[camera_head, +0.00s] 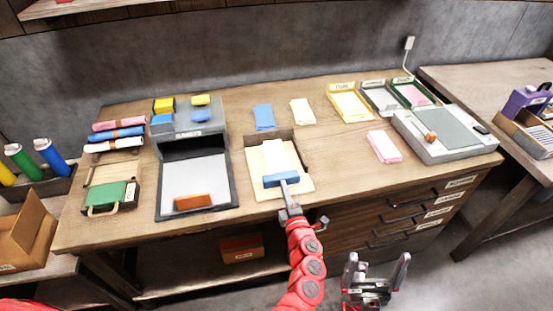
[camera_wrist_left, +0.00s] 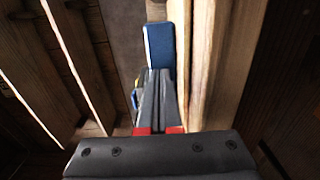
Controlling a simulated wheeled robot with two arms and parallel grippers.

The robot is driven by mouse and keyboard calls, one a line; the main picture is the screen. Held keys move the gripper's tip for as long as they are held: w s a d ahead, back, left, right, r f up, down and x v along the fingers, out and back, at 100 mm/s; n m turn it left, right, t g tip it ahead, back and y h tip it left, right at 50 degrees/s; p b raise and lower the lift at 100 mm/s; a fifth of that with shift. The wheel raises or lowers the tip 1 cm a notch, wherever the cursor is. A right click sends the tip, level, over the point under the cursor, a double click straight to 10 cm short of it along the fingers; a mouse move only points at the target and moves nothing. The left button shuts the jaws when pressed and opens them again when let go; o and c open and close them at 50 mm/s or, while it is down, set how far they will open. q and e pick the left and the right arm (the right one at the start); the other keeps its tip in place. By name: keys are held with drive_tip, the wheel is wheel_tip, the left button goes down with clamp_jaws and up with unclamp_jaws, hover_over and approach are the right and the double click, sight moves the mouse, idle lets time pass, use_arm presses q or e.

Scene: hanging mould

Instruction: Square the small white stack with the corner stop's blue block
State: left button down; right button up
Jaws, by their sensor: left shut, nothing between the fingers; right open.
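The small white stack (camera_head: 274,155) lies on the pale wooden corner stop (camera_head: 302,184), near the table's front edge in the head view. The blue block (camera_head: 281,180) lies across the near end of the stack. My left gripper (camera_head: 287,187) is shut and empty, its fingertips at the near side of the blue block; I cannot tell whether they touch it. In the left wrist view the blue block (camera_wrist_left: 180,45) stands just beyond the shut fingers (camera_wrist_left: 155,90). My right gripper (camera_head: 378,265) is open and empty, below the table's front edge.
A grey box with an orange block (camera_head: 192,201) stands left of the corner stop. A pink stack (camera_head: 384,146) lies to the right, before yellow, grey and green trays (camera_head: 350,104). A grey device (camera_head: 445,137) is at the right. Blue and cream stacks (camera_head: 264,117) lie behind.

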use_arm(q)
drive_tip(key=shift+b+x, duration=0.5)
drive_tip(key=shift+x, duration=0.75)
drive_tip(key=shift+s, duration=0.1)
drive_tip(key=v, duration=1.1)
drive_tip(key=shift+p, duration=0.4)
